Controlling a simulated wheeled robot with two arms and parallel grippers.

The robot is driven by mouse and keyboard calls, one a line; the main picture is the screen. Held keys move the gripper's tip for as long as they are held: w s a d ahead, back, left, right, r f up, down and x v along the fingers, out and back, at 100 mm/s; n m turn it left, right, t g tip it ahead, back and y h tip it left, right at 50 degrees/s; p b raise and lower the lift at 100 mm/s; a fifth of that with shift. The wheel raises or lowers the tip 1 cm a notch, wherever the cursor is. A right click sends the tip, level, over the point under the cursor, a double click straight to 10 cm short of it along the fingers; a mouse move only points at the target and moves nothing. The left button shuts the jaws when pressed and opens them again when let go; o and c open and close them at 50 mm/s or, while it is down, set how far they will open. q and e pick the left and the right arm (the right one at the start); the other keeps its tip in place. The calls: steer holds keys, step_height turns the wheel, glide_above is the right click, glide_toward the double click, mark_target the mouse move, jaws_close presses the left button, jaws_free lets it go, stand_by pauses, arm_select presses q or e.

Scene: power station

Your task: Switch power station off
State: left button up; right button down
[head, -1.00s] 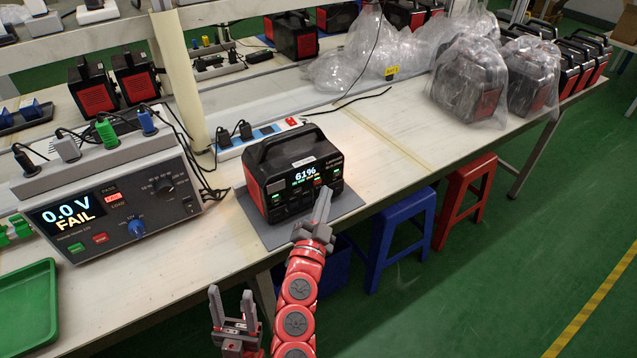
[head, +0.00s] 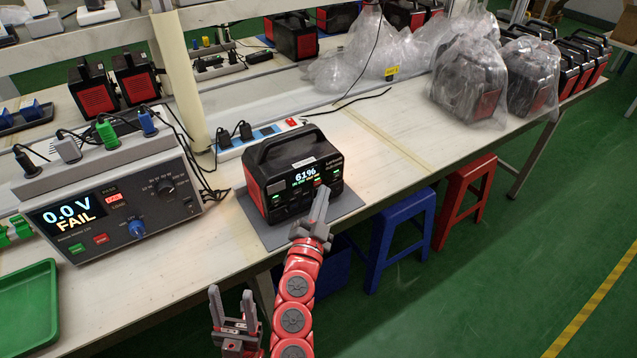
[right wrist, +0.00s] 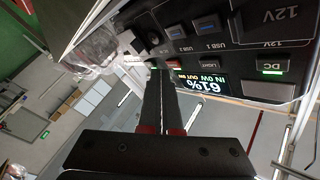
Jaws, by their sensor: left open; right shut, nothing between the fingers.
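The power station (head: 292,175) is a black box with a handle, standing upright on a grey mat (head: 258,222) on the bench. Its lit screen reads 61%, and green lights glow on its front. My right gripper (head: 321,196) is shut and empty, its fingertips at the right part of the front panel. In the right wrist view the closed fingers (right wrist: 160,82) end close to the panel, left of the screen (right wrist: 202,84). A DC button (right wrist: 271,66) with a green light shows there. I cannot tell whether the tips touch the panel. My left gripper (head: 232,300) is open and empty, below the bench's front edge.
A tester (head: 110,205) reading 0.0 V FAIL stands left of the power station. A power strip (head: 262,135) and cables lie behind it. Blue (head: 400,225) and red (head: 465,190) stools stand under the bench. The bench right of the station is mostly clear.

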steer(key=shift+w+a, duration=0.2)
steer(key=shift+w, duration=0.2)
stand_by(0.7)
steer(key=shift+s, duration=0.1)
steer(key=shift+s+d+p, duration=0.35)
steer(key=shift+s+p, duration=0.15)
steer(key=shift+p, duration=0.05)
steer(key=shift+s+d, duration=0.1)
steer(key=s+d+p, duration=0.1)
steer(key=s, duration=0.1)
steer(key=s+d+p, duration=0.1)
steer(key=s+d, duration=0.1)
steer(key=s, duration=0.1)
steer(key=shift+d+p, duration=0.2)
steer(key=shift+p, duration=0.1)
stand_by(0.5)
